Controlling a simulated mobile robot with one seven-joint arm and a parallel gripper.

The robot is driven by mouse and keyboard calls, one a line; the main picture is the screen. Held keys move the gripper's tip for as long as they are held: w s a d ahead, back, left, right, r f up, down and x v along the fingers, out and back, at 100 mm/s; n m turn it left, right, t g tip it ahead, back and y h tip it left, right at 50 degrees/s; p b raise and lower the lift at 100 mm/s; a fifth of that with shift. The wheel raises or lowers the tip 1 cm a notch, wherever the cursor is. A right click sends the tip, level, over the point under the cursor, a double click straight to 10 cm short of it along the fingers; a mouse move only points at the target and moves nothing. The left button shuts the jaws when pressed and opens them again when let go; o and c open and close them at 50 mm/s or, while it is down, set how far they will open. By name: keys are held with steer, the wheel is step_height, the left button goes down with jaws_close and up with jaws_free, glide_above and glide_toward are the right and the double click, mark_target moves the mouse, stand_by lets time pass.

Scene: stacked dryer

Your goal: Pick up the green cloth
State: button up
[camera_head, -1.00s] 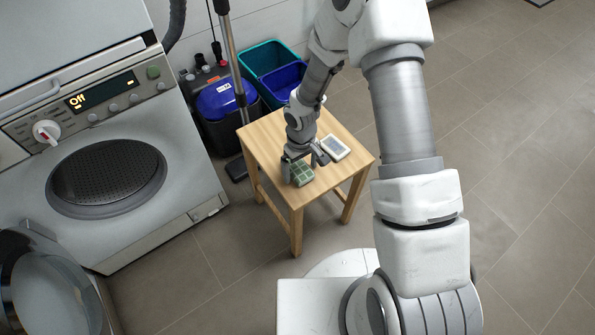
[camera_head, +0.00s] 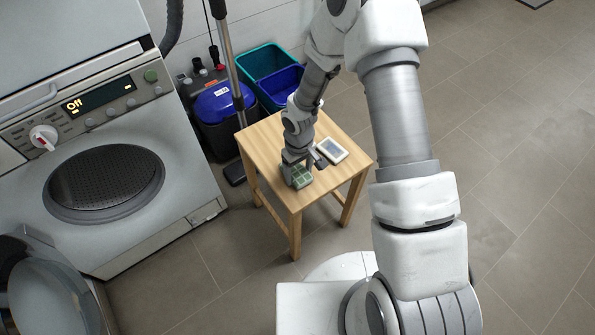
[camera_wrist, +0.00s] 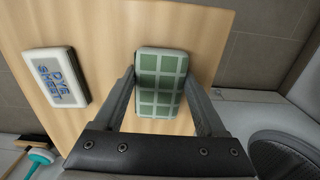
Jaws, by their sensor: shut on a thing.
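The green cloth (camera_wrist: 161,84) is a folded, checked green block on the wooden stool. It shows small in the head view (camera_head: 299,180), partly hidden by my gripper. My gripper (camera_wrist: 163,97) has one finger on each side of the cloth in the wrist view and is shut on it. In the head view my gripper (camera_head: 299,172) points down at the stool top. I cannot tell whether the cloth is clear of the wood.
Blue and teal bins (camera_head: 272,72) stand behind the stool. Floor at right is clear.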

mark_target(299, 173)
step_height(299, 173, up, 5)
steer(key=shift+f+p, duration=0.1)
steer(key=shift+p, duration=1)
steer(key=s+d+r+p, duration=0.1)
steer(key=d+r+p, duration=0.2)
steer(key=d+r, duration=0.3)
steer(key=d, duration=0.5)
steer(key=shift+s+d, duration=0.25)
steer(key=shift+d, duration=0.05)
